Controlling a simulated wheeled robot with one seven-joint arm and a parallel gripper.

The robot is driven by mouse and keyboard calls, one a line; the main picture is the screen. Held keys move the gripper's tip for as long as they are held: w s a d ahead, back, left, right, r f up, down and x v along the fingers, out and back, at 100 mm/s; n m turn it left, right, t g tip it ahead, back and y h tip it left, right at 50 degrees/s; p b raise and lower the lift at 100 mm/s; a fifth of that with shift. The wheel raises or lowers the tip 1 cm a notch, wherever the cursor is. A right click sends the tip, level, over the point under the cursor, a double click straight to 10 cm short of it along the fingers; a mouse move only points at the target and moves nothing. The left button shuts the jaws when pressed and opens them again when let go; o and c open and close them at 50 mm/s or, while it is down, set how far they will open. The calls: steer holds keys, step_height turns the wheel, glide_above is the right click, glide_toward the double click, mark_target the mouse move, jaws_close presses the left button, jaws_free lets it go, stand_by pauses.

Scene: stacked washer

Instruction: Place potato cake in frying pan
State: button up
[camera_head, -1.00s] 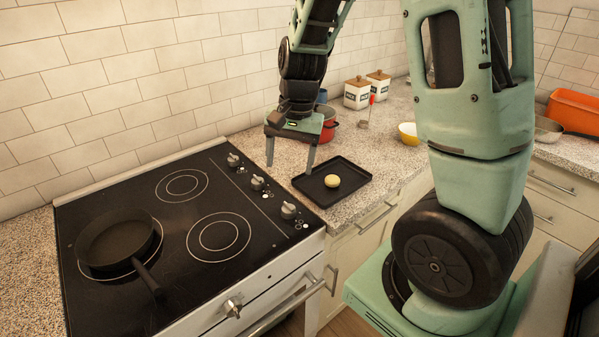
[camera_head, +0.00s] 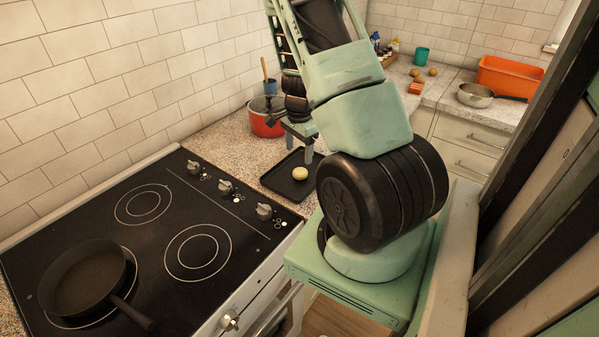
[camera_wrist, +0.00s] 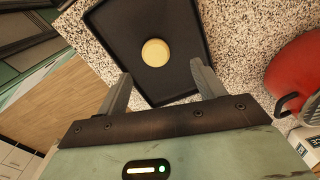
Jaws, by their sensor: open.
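The potato cake (camera_head: 300,173) is a small round yellowish patty on a black tray (camera_head: 278,184) on the counter, right of the stove. In the wrist view the potato cake (camera_wrist: 155,52) lies ahead of my fingertips, roughly centred between them, on the tray (camera_wrist: 112,28). My gripper (camera_head: 299,150) is open and empty, above the tray's far side; its two fingers also show in the wrist view (camera_wrist: 160,82). They do not appear to touch the cake. The black frying pan (camera_head: 84,277) sits on the stove's front left burner, its handle pointing to the lower right.
The black stove top (camera_head: 150,250) has other bare burners. A red pot (camera_head: 264,122) stands behind my gripper, near the wall. An orange bin (camera_head: 510,77) and a metal pan (camera_head: 475,95) are on the far right counter. My arm hides part of the counter.

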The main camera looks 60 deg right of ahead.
mark_target(301, 171)
steer(key=shift+f, duration=0.9)
steer(key=f, duration=0.1)
steer(key=f+p, duration=0.1)
steer(key=f, duration=0.2)
steer(key=shift+s+f+p, duration=0.2)
steer(key=shift+s+p, duration=0.15)
steer(key=shift+p, duration=0.05)
steer(key=shift+f, duration=0.5)
steer(key=c, duration=1.1)
steer(key=shift+c, duration=0.2)
